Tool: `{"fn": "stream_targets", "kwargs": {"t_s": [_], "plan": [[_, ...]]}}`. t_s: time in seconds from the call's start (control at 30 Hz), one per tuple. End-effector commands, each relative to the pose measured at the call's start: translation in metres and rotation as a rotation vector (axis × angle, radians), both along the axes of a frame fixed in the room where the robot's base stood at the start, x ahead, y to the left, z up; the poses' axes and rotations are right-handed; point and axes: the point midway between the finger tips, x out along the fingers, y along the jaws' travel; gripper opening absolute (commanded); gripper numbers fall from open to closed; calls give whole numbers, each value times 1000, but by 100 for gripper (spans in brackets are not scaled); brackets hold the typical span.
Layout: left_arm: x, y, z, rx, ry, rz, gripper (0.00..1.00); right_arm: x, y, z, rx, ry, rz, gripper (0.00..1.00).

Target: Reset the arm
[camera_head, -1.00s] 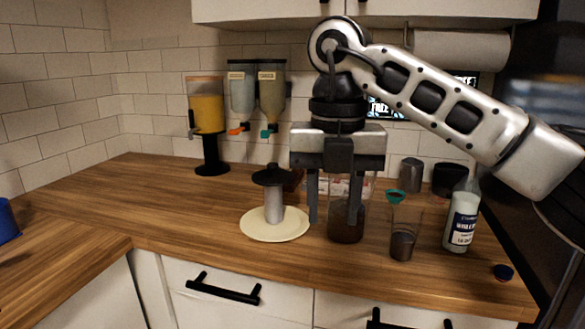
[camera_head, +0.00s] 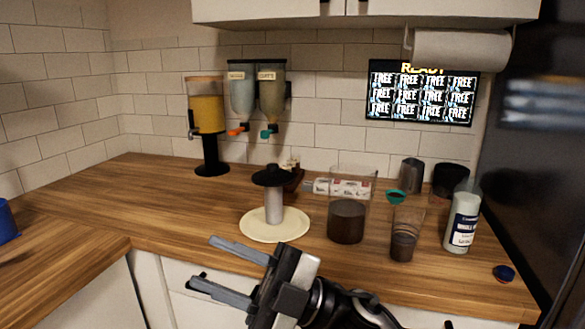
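My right gripper (camera_head: 203,262) is low in the head view, in front of the counter's front edge. Its two grey fingers point left and stand apart with nothing between them. Its arm runs off the bottom edge of the picture, right of the middle. My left gripper is not in view.
On the wooden counter (camera_head: 160,210), a black-topped tool (camera_head: 274,205) stands on a cream plate (camera_head: 253,234).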

Motion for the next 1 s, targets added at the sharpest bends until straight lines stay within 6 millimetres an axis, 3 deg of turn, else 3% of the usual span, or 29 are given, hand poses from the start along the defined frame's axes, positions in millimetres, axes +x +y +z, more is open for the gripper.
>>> {"fn": "stream_targets", "kwargs": {"t_s": [0.17, 0.27, 0.37, 0.5, 0.6, 0.7, 0.8, 1.0], "plan": [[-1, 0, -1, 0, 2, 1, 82, 42, -64, -70, 183, 452, -404, 36], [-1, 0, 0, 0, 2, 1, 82, 48, -106, -133, 191, 710, -622, 36], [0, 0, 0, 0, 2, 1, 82, 35, -144, -199, 146, 946, -800, 36], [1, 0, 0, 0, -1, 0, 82, -10, -186, -281, 30, 1241, -980, 36], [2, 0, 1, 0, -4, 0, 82, -47, -207, -323, -61, 1405, -1059, 36], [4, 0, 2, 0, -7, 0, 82, -79, -219, -350, -134, 1521, -1102, 36], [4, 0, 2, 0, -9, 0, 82, -98, -226, -363, -178, 1585, -1123, 36], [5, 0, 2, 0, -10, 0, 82, -106, -229, -369, -197, 1614, -1129, 36]]}}
